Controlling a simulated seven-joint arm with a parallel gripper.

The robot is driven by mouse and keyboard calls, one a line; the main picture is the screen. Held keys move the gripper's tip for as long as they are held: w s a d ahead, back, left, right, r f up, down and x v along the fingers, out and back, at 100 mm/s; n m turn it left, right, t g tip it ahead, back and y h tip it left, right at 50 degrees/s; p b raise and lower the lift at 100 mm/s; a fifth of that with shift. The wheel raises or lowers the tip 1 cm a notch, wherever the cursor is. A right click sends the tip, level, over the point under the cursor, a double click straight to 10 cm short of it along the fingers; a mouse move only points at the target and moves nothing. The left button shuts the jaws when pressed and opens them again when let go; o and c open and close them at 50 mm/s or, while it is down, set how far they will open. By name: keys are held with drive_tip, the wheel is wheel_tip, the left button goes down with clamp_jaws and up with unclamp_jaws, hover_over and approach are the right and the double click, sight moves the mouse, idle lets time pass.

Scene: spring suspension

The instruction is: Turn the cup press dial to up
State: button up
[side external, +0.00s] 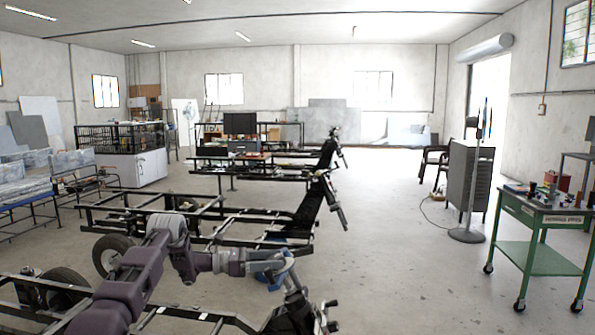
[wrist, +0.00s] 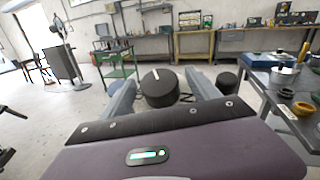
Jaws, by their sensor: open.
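A round black dial (wrist: 160,90) with a short white mark near its upper edge shows in the wrist view. The mark points roughly up in the picture. My gripper (wrist: 163,84) has its two grey-blue fingers apart, one on each side of the dial. I cannot tell whether either finger touches it. A second black round knob (wrist: 227,83) is right of the right finger. In the side view my gripper (side external: 272,272) is at bottom centre, small and partly hidden by my arm; the dial cannot be made out there.
A green cart (wrist: 120,72) is behind at left. In the side view, black metal frames (side external: 160,205) surround my arm; open floor lies right.

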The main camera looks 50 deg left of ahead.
drive_tip(key=a+v, duration=0.1)
drive_tip(key=v, duration=0.6)
drive_tip(key=w+a+f+m+g+y, duration=0.2)
drive_tip(key=w+a+f+g+y, duration=0.1)
drive_tip(key=w+a+y, duration=0.25)
drive_tip(key=w+a+r+m+g+y, duration=0.1)
drive_tip(key=w+r+m+y, duration=0.25)
drive_tip(key=w, duration=0.35)
drive_tip(key=w+a+r+m+g+y, duration=0.1)
drive_tip(key=w+r+m+g+y, duration=0.15)
drive_tip(key=w+r+y, duration=0.35)
drive_tip(key=w+d+r+m+g+y, duration=0.1)
drive_tip(key=d+r+y, duration=0.15)
drive_tip(key=r, duration=0.35)
drive_tip(key=w+d+r+m+g+y, duration=0.1)
drive_tip(key=w+d+r+m+y, duration=0.15)
drive_tip(key=r, duration=0.45)
drive_tip(key=s+d+r+n+g+y, duration=0.1)
drive_tip(key=s+d+r+g+y, duration=0.2)
drive_tip(key=s+d+r+g, duration=0.2)
drive_tip(key=s+d+r, duration=0.2)
drive_tip(key=d+r, duration=0.2)
drive_tip(key=r, duration=0.1)
drive_tip(key=shift+y, duration=0.4)
